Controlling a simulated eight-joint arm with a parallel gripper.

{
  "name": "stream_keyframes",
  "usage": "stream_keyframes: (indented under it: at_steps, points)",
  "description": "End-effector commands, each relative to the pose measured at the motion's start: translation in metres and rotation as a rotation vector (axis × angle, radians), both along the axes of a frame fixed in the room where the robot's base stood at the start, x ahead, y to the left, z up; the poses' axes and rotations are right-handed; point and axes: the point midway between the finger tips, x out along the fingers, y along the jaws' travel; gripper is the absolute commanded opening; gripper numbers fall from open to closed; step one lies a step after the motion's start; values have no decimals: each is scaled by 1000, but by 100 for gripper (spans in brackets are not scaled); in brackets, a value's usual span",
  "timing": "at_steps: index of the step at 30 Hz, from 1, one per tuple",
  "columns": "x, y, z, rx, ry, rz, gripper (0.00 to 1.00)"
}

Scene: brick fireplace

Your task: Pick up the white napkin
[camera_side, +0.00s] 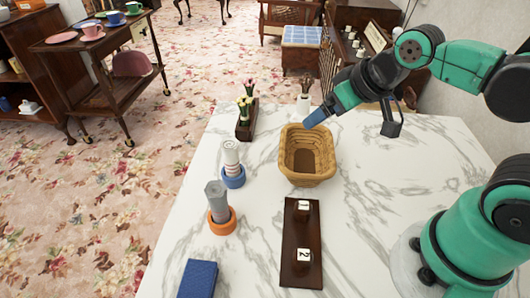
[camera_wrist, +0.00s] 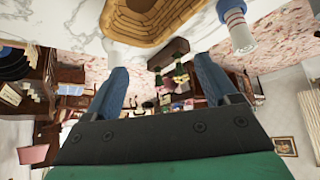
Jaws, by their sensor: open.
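The white napkin (camera_side: 231,152) is rolled up and stands upright in a blue ring (camera_side: 233,178) on the marble table, left of the wicker basket. It also shows in the wrist view, where the napkin (camera_wrist: 242,38) is at the upper right, beyond the fingers. My gripper (camera_side: 314,118) is above the back right rim of the basket, to the right of the napkin and well apart from it. In the wrist view my gripper (camera_wrist: 160,68) has its two blue fingers wide apart with nothing held between them.
A grey rolled napkin (camera_side: 215,194) stands in an orange ring nearer the front. A dark board (camera_side: 289,235) with numbered blocks, a blue book (camera_side: 198,279) and flower planter (camera_side: 245,127) are also on the table.

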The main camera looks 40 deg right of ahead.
Motion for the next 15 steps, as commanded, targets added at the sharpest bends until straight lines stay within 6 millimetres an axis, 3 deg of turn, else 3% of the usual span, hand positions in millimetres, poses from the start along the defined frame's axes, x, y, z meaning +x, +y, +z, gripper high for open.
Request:
stream_keyframes:
  at_steps: [7, 15]
  points:
    - [22, 20, 11, -20, 116, 97, 80]
    - [70, 72, 2, -83, 366, 307, 80]
